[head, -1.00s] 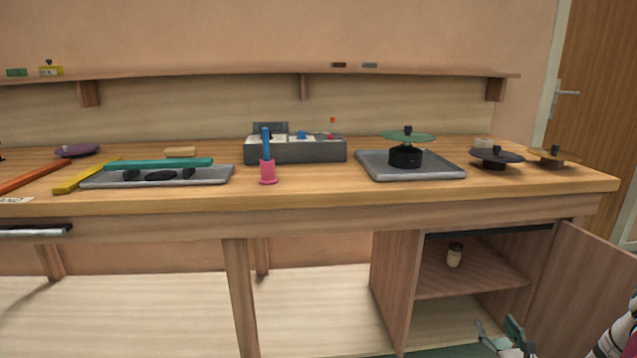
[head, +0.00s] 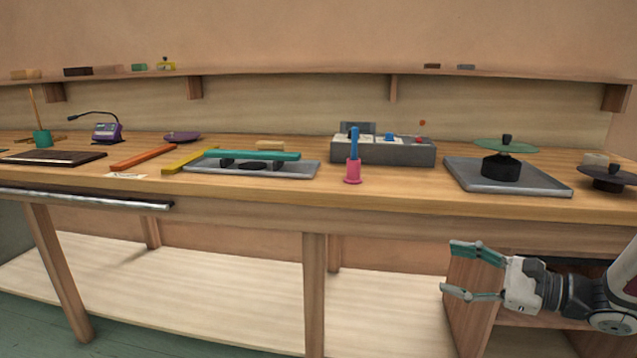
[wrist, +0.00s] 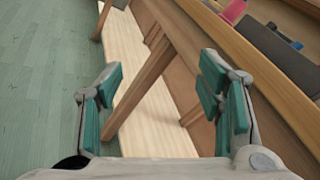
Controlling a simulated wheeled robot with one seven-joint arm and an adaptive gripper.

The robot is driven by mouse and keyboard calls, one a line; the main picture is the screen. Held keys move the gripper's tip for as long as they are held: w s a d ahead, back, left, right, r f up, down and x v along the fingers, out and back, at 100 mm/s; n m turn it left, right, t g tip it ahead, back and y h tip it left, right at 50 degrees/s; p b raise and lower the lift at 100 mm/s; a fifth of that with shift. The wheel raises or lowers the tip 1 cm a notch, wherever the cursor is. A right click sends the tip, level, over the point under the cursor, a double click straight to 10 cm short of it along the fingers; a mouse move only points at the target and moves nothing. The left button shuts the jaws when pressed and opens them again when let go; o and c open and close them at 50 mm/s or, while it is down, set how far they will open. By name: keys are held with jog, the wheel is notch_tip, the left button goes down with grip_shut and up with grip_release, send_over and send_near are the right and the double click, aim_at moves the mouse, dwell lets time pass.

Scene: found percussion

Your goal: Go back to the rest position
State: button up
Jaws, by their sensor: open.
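My gripper (head: 468,270) is at the lower right of the head view, in front of the bench and below the level of its top. Its teal-padded fingers point left, are spread apart, and hold nothing. In the wrist view my gripper (wrist: 160,105) shows both fingers open, with the bench's lower shelf, a leg and green floor beyond them. The gripper touches nothing that I can see.
The wooden bench top (head: 400,192) carries a teal bar (head: 252,155) on a tray, a pink holder (head: 353,172) with a blue stick, a grey control box (head: 383,152) and a green disc (head: 506,146) on a black base. The green floor (head: 30,315) is clear at left.

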jog(key=s+a+r+n+g+h, duration=0.1)
jog(key=s+a+r+n+g, duration=0.2)
jog(key=s+a+n+g, duration=0.45)
jog(key=s+a+r+n+g+h, duration=0.1)
jog(key=s+a+r+n+g, duration=0.25)
jog(key=s+a, duration=0.65)
jog(key=s+d+f+n+h, duration=0.1)
jog(key=s+d+n+h, duration=0.3)
jog(key=s, duration=0.4)
jog(key=s+d+f+n+h, duration=0.15)
jog(key=s+n+h, duration=0.25)
jog(key=s+h, duration=0.4)
notch_tip(320, 180, up, 15)
jog(key=d+t+y+p, duration=0.1)
jog(key=t+p, duration=0.1)
jog(key=p, duration=1.1)
jog(key=shift+w+p, duration=0.3)
jog(key=shift+p, duration=0.1)
jog(key=r+p, duration=0.4)
jog(key=r, duration=0.1)
jog(key=s+r+t+p, duration=0.1)
jog(key=r+p, duration=0.4)
jog(key=r+t+p, duration=0.1)
jog(key=r+p, duration=0.3)
jog(key=shift+s+d+r+p, duration=0.2)
jog(key=shift+s+r+p, duration=0.1)
jog(key=shift+r, duration=0.1)
jog(key=shift+c, duration=0.3)
